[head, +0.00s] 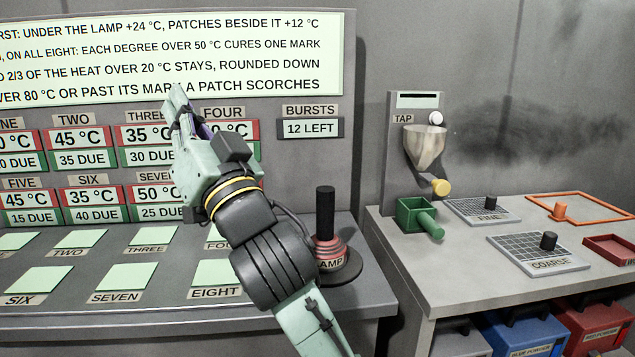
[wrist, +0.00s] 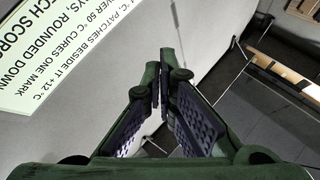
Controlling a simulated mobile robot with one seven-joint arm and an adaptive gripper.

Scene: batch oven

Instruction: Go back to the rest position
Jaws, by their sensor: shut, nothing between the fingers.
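My gripper (head: 180,105) is raised in front of the wall displays in the head view, pointing up, with its tip near the lower edge of the large sign. In the wrist view my gripper (wrist: 162,80) has its fingertips together, with nothing seen between them. My arm partly covers the displays for THREE, FOUR and SEVEN. The lamp lever (head: 325,215), black on a red ribbed base, stands upright beside my arm, apart from the gripper.
The sloped panel holds several pale green patches (head: 127,276). The sign (head: 265,55) hangs above, tilted in the wrist view (wrist: 75,45). The bursts display (head: 312,128) reads 12 LEFT. Right: a tap funnel (head: 425,146), green scoop (head: 412,216), coarse sieve (head: 520,255) and powder bins (head: 525,335).

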